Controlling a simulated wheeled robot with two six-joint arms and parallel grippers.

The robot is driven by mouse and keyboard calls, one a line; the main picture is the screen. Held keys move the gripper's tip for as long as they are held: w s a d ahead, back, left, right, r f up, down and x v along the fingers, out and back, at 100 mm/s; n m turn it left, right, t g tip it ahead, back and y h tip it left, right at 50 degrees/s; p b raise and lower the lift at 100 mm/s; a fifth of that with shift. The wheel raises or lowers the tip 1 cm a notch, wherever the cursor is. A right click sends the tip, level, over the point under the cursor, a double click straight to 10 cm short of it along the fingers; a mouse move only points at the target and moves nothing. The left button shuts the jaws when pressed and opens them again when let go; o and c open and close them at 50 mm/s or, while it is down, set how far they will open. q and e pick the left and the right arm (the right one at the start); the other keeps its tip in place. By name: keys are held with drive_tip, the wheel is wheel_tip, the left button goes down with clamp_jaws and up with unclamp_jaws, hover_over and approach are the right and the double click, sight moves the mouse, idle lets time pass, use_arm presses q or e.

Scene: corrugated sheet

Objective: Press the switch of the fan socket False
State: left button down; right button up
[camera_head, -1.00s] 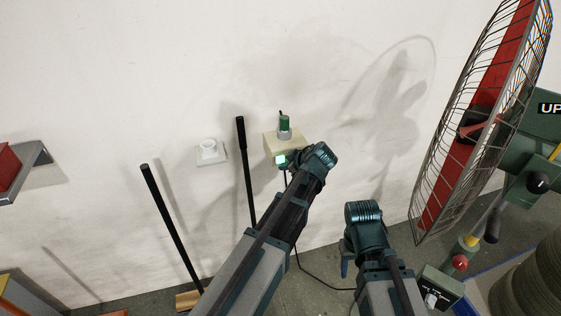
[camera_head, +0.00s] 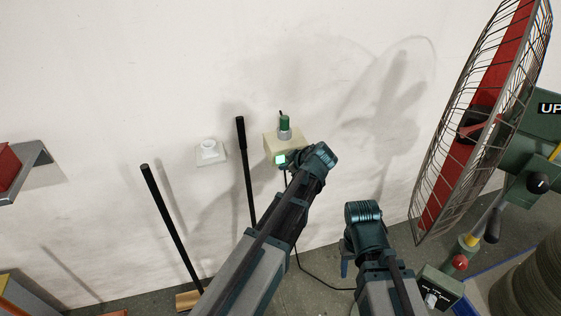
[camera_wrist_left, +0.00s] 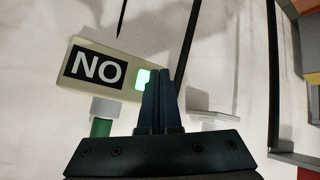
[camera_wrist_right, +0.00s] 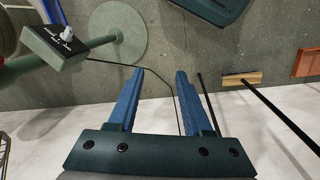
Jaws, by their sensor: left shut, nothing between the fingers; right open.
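The fan socket (camera_head: 283,140) is a beige box on the white wall, with a green plug (camera_head: 284,123) in its top. Its switch (camera_head: 281,159) glows green on the lower part. My right gripper (camera_wrist_right: 160,74) is open and empty, away from the socket, above the floor.
A white wall fitting (camera_head: 209,151) is left of the socket. Two black poles (camera_head: 170,225) lean on the wall. A caged fan (camera_head: 480,120) stands at the right, with a control box (camera_head: 437,289) below. A black cable (camera_head: 312,278) runs along the floor.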

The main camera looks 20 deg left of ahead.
idle(0.6)
use_arm(q)
drive_tip(key=shift+w+a, duration=0.25)
drive_tip(key=shift+w, duration=0.1)
drive_tip(key=shift+w+a, duration=0.2)
drive_tip(key=shift+w, duration=0.1)
idle(0.6)
drive_tip(key=shift+s+d, duration=0.1)
drive_tip(key=shift+s, duration=0.1)
drive_tip(key=shift+s+d, duration=0.35)
drive_tip(key=shift+s, duration=0.15)
drive_tip(key=s+d, duration=0.2)
drive_tip(key=s, duration=0.1)
drive_tip(key=s+d, duration=0.1)
drive_tip(key=s, duration=0.1)
drive_tip(key=shift+d, duration=0.15)
idle(0.4)
